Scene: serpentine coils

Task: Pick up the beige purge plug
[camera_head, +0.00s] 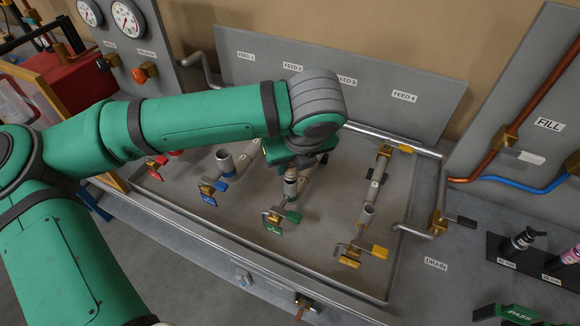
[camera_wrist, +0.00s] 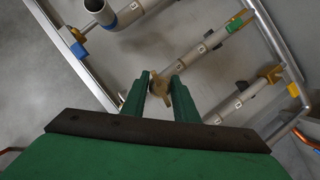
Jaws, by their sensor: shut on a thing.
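My gripper (camera_wrist: 163,88) points down at the pipework, with its two green fingers close together in the wrist view. Between the fingers is a small beige-tan piece (camera_wrist: 160,82), which looks like the purge plug, and the fingers are shut on it. Its lower part is hidden by the fingers. In the head view my gripper is over the green-handled pipe branch (camera_head: 290,187), mostly hidden under my wrist, and the plug cannot be made out there. I cannot tell whether the plug is still seated in the pipe or clear of it.
The pipes lie in a grey tray (camera_head: 165,190). A blue-handled branch (camera_head: 225,160) with an open end is to the left, and a yellow-handled branch (camera_head: 368,215) to the right. A labelled feed panel (camera_head: 260,55) stands behind.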

